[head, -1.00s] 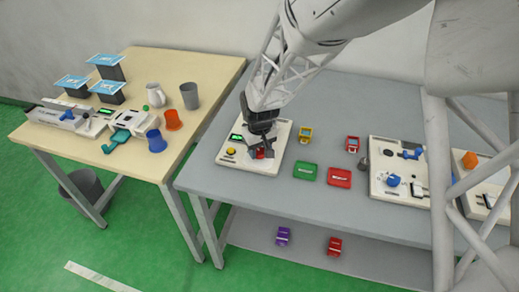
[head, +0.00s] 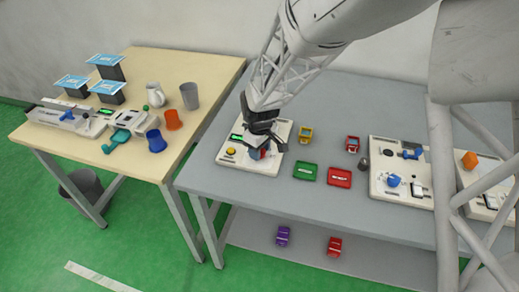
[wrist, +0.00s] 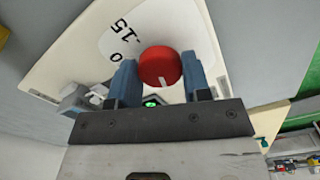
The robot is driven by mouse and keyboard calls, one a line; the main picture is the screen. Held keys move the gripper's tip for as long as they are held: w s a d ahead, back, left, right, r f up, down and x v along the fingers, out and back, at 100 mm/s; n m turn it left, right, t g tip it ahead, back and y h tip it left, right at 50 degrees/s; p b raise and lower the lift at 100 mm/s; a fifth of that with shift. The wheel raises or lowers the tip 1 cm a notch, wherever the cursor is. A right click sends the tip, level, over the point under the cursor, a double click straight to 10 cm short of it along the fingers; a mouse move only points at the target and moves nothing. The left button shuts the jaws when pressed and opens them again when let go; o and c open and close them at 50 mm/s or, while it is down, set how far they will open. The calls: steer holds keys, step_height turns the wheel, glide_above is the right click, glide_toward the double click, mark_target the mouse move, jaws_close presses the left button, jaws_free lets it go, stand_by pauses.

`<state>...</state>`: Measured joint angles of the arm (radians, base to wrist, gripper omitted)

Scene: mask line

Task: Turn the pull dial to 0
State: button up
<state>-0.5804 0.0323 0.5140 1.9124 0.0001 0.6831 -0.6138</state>
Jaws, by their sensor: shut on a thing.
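The pull dial (wrist: 158,62) is a round red knob with a short white mark near its lower edge in the wrist view. It sits on a white panel (head: 281,135) at the left end of the grey table. A printed scale (wrist: 119,40) beside the knob shows 15 and 0, at its upper left in the wrist view. The white mark does not point at the 0 there. My gripper (wrist: 160,76) is shut on the dial, with one blue finger on each side. In the head view my gripper (head: 259,153) partly hides the dial.
The panel also has a yellow button (head: 231,151) and a green display (head: 236,137). Green (head: 305,171) and red (head: 340,177) trays lie to the right. Another white panel (head: 388,147) stands further right.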

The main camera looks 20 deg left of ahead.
steer(key=o, duration=0.9)
steer(key=shift+r, duration=3.9)
